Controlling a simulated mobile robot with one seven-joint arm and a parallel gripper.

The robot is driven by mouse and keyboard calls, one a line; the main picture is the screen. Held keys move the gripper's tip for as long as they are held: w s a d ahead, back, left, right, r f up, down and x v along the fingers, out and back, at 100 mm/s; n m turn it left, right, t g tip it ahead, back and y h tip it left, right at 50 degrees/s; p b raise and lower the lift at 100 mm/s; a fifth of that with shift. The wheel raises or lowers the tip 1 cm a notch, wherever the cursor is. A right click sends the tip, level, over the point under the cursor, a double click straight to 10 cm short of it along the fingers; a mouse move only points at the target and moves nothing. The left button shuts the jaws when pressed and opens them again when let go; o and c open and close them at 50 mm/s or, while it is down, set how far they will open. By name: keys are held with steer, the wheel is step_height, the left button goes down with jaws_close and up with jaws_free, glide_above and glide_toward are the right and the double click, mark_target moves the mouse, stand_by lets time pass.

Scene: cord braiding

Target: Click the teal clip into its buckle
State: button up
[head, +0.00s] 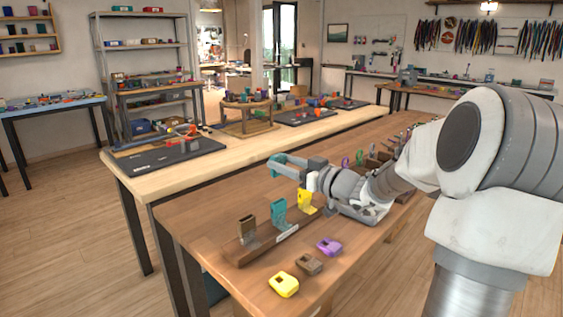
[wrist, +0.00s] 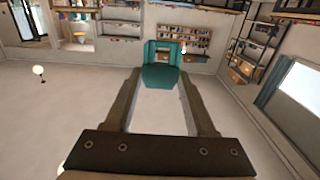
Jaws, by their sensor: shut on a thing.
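The teal clip (wrist: 162,77) is pinched between the fingertips of my gripper (wrist: 160,88) in the wrist view. In the head view my gripper (head: 280,165) reaches level to the left, with the clip (head: 275,160) at its tips, above and behind the rack. The teal buckle (head: 278,214) appears to be the teal piece standing upright on the wooden rack, between a brown one and a yellow one. The held clip is apart from it. The buckle's slot is too small to make out.
On the rack (head: 262,244) stand a brown piece (head: 247,227) and a yellow piece (head: 305,201), close beside the teal one. Yellow (head: 284,284), brown (head: 309,264) and purple (head: 329,246) pieces lie on the table in front. A pale table (head: 235,165) stands behind.

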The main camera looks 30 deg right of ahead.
mark_target(279, 175)
steer(key=shift+f, duration=2)
step_height(279, 175, down, 3)
steer(key=b, duration=0.5)
steer(key=shift+b, duration=0.35)
steer(key=shift+s+r+b, duration=0.1)
steer(key=shift+b, duration=0.7)
steer(key=o, duration=0.6)
jaws_close()
steer(key=shift+f, duration=1.55)
steer(key=o, duration=0.9)
jaws_free()
